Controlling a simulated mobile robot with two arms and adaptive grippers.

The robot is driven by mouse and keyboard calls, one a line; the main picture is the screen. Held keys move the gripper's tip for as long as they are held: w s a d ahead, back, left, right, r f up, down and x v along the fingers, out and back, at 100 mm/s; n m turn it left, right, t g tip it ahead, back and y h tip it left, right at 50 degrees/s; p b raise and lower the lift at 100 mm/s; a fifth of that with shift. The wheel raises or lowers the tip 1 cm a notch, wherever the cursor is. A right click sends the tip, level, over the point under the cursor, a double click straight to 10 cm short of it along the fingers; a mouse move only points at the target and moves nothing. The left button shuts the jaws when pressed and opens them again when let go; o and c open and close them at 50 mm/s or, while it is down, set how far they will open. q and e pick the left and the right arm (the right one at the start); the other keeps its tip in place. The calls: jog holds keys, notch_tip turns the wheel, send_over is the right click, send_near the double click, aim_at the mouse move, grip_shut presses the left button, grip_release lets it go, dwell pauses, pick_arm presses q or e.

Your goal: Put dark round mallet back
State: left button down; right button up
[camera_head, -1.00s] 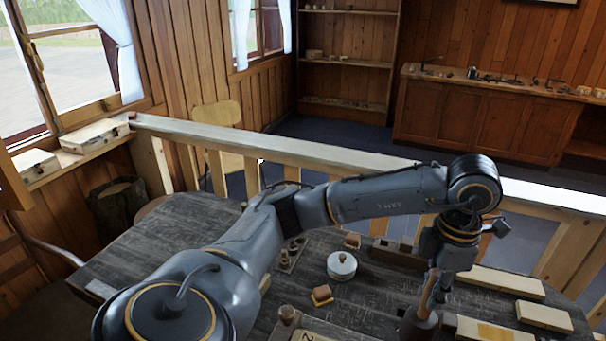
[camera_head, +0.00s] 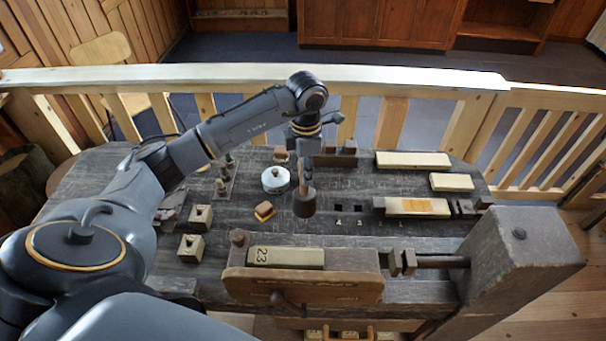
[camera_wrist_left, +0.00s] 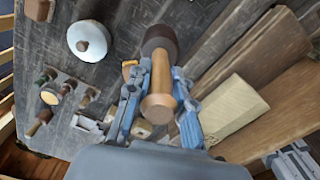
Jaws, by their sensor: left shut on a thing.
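The dark round mallet (camera_head: 305,204) hangs head down from my left gripper (camera_head: 305,170) in the head view, over the middle of the dark workbench (camera_head: 230,222). The left gripper is shut on its light wooden handle. In the left wrist view the dark head (camera_wrist_left: 160,41) lies beyond the fingers and the handle (camera_wrist_left: 161,82) runs between them. In the head view I cannot tell how far the head is above the bench top.
A white lidded pot (camera_head: 275,180) stands left of the mallet, with a small brown-and-yellow block (camera_head: 264,212) in front. Square holes (camera_head: 348,208) lie to the right. A vise (camera_head: 303,285) is at the front; pale planks (camera_head: 412,160) lie at the back right.

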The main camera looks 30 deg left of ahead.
pick_arm(q)
jog(key=shift+w+a+f, duration=0.1)
jog(key=shift+w+f, duration=0.05)
jog(key=shift+f, duration=0.05)
jog(key=f+p, duration=0.1)
jog(key=f, duration=0.1)
jog(key=f+p, duration=0.1)
jog(key=shift+w+a+f+p, duration=0.15)
jog(key=shift+a+f+p, duration=0.2)
jog(key=shift+a+p, duration=0.05)
jog(key=shift+f, duration=0.15)
jog(key=shift+f+b, duration=0.15)
jog(key=shift+b, duration=0.15)
jog(key=c, duration=1.2)
grip_release()
jog(key=shift+o, duration=0.2)
pick_arm(e)
notch_tip(320, 180, up, 2)
jog(key=shift+s+r, duration=0.1)
jog(key=shift+r, duration=0.1)
jog(key=shift+r, duration=0.1)
